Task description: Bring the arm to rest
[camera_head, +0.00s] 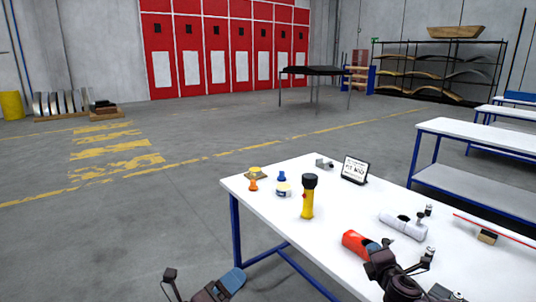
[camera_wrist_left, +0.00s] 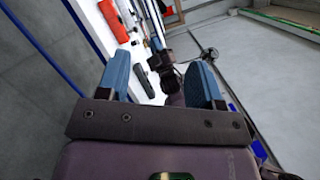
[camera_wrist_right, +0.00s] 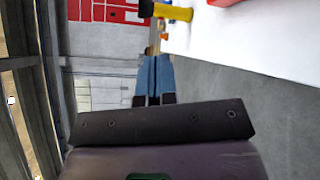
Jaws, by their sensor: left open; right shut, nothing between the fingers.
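My left gripper (camera_head: 230,281) is at the bottom of the head view, off the near left edge of the white table (camera_head: 460,262). In the left wrist view its two blue fingers (camera_wrist_left: 158,80) stand wide apart with nothing held between them. My right gripper (camera_head: 375,248) is at the lower right of the head view, in front of a red object (camera_head: 355,242) and partly overlapping it in the picture. In the right wrist view its blue fingers (camera_wrist_right: 154,78) are together and empty. Whether it touches the red object I cannot tell.
Open floor (camera_head: 130,235) lies left of the table. More benches (camera_head: 470,140) stand at right.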

